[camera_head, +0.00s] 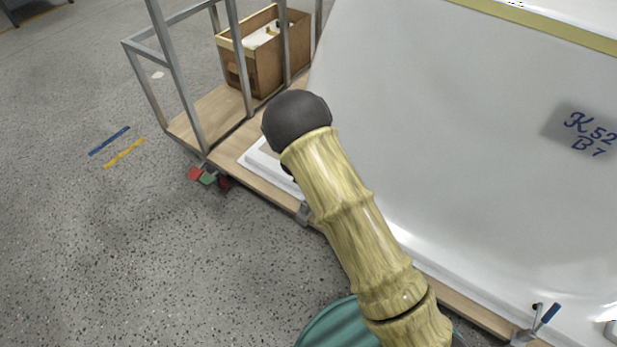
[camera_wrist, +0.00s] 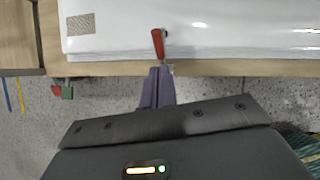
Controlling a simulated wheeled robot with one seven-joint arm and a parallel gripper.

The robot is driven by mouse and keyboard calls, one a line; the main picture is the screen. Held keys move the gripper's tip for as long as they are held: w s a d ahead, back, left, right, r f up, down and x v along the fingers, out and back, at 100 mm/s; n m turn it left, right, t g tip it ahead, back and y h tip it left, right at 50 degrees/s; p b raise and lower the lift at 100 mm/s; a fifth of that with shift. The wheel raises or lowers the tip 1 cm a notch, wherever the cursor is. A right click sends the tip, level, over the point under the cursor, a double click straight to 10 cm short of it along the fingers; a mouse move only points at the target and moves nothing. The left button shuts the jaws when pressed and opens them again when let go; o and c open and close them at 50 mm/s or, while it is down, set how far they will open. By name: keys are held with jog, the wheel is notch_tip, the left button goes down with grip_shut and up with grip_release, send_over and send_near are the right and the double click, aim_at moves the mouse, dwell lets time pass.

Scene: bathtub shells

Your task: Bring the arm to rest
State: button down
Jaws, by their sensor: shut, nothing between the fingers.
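My gripper (camera_wrist: 158,72) shows in the wrist view as two purple-grey fingers close together, with nothing held. Its tips are just in front of a red-handled clamp (camera_wrist: 158,42) at the edge of the white tub shell (camera_wrist: 120,32); I cannot tell if they touch. In the head view my arm, pale and wood-grained with a dark rounded joint, crosses the middle of the picture in front of the large white tub shell (camera_head: 450,130). My gripper is hidden in that view.
A wooden cart (camera_head: 215,110) with grey metal posts bears a wooden box (camera_head: 265,65). Red and green pieces (camera_head: 207,178) hang at its corner. A blue-handled clamp (camera_head: 547,317) is at the lower right edge. Speckled floor (camera_head: 90,240) lies open on the left.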

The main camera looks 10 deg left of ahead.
jog(key=shift+s+d+r, duration=0.1)
jog(key=shift+s+r, duration=0.05)
jog(key=shift+r, duration=0.45)
jog(key=shift+s+d+r, duration=0.1)
jog(key=shift+r, duration=0.5)
jog(key=s+d+r+m+g, duration=0.1)
jog(key=s+d+r+m, duration=0.3)
jog(key=d+r+m, duration=0.35)
jog(key=s+d+r+m+g, duration=0.1)
jog(key=s+d+r+m, duration=0.2)
jog(key=d+r+m, duration=0.5)
jog(key=s+d+r+m+g+y+p, duration=0.1)
jog(key=s+d+r+m, duration=0.35)
jog(key=s+m, duration=0.45)
jog(key=s+d+r+m, duration=0.3)
jog(key=s+d+m, duration=0.2)
jog(key=s+m, duration=0.35)
notch_tip(320, 180, up, 32)
jog(key=p, duration=3.3)
jog(key=shift+w+a+r, duration=0.25)
jog(key=shift+w+a, duration=0.05)
jog(key=shift+w, duration=0.1)
